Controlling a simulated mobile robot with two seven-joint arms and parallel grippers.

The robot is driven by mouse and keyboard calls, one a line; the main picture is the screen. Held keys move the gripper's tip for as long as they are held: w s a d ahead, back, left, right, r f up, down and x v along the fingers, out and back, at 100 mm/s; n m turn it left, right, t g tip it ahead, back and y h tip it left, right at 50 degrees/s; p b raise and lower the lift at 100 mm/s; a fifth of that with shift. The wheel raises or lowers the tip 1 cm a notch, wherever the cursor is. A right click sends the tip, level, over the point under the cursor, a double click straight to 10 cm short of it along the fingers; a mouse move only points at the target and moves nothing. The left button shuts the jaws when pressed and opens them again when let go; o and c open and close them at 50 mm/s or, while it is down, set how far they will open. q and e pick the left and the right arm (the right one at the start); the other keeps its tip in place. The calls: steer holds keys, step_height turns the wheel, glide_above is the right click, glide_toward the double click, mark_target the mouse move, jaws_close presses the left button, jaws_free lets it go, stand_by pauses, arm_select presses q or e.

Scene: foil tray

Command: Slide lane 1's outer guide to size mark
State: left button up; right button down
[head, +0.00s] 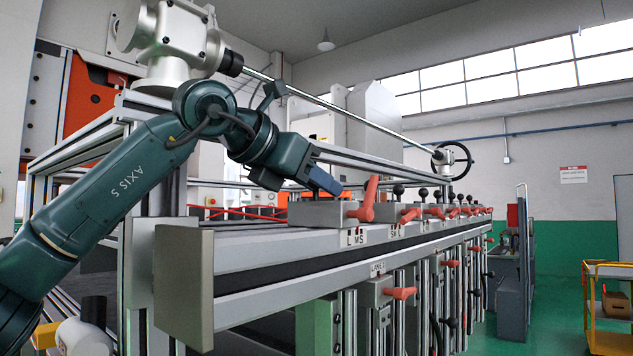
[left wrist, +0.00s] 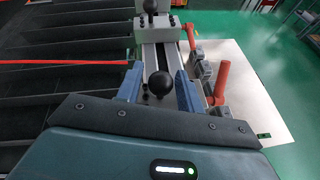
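A grey guide block (head: 318,213) with an orange lever (head: 369,199) sits at the near end of the long rail in the head view. A plate with letters, a size mark (head: 357,237), is on the rail's face below it. A "LANE 1" label (head: 377,268) is lower down. My left gripper (head: 326,181) is just above this block. In the left wrist view its blue fingers (left wrist: 158,78) stand apart, on either side of a black ball knob (left wrist: 158,85); I see gaps beside the knob. The gripper hides this knob in the head view. My right gripper is out of view.
More blocks with orange levers (head: 409,215) and black knobs (head: 398,189) line the rail beyond. A lower orange lever (head: 400,293) sticks out below. A metal rod (head: 330,103) runs above to a handwheel (head: 452,161). A yellow cart (head: 606,300) stands far right.

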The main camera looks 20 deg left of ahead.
arm_select(q)
steer(key=shift+o, duration=0.5)
steer(key=shift+w+d, duration=0.1)
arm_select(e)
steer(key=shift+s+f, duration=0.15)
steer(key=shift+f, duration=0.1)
arm_select(q)
steer(key=shift+s+a+r, duration=0.1)
steer(key=shift+s+a, duration=0.1)
steer(key=shift+s, duration=0.1)
steer(key=b+v, duration=0.2)
steer(key=v, duration=1)
steer(key=shift+s+b, duration=0.25)
steer(key=shift+b, duration=0.05)
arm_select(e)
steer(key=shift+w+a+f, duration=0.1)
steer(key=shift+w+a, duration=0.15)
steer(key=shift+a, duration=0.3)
arm_select(q)
steer(key=shift+r, duration=0.15)
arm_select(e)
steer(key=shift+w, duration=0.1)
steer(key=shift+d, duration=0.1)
